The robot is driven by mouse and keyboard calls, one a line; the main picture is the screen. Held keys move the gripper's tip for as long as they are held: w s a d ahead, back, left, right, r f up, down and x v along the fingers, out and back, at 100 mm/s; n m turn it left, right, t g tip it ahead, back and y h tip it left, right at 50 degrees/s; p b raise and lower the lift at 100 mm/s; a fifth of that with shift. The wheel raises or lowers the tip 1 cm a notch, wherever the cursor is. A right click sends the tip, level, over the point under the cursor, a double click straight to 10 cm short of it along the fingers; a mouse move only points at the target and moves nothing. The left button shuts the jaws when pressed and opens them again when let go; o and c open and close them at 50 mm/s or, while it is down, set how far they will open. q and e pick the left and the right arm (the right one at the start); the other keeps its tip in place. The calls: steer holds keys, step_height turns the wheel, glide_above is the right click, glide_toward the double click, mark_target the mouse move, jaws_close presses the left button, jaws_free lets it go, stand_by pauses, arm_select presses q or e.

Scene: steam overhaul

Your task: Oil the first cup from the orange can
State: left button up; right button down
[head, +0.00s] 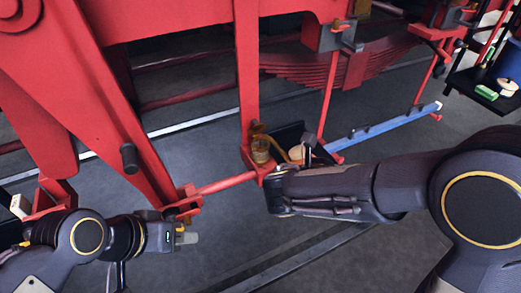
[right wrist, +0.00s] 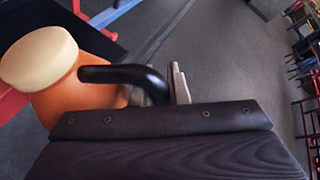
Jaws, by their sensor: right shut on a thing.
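The orange can (right wrist: 75,95) has a cream lid and a black handle, and fills the left of the right wrist view. My right gripper (right wrist: 174,86) is shut on the handle. In the head view the can's cream lid (head: 297,153) shows just beyond my right wrist; most of its body is hidden. A brass cup (head: 260,150) sits on the red bracket, close to the left of the can. I cannot tell whether the spout is over the cup or whether oil flows. My left gripper (head: 186,238) is low at the left, away from the can; its jaw gap is unclear.
Red rods and frame members (head: 247,70) surround the cup. A blue bar (head: 383,127) runs to the right behind my right arm. A dark tray (head: 485,88) with a green item (head: 486,92) stands at the far right. Grey floor is open below.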

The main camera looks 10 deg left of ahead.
steer(key=shift+w+r+p, duration=0.1)
steer(key=shift+r+p, duration=0.5)
steer(key=shift+p, duration=0.5)
steer(key=shift+a, duration=0.1)
stand_by(4.5)
steer(key=f+m+t+y+b, duration=0.1)
steer(key=b, duration=0.4)
steer(key=m+t+y+b, duration=0.1)
steer(key=m+b, duration=0.1)
steer(key=b, duration=0.3)
steer(key=shift+w+a+f+m, duration=0.1)
steer(key=shift+w+f+m, duration=0.05)
steer(key=shift+f+m, duration=0.2)
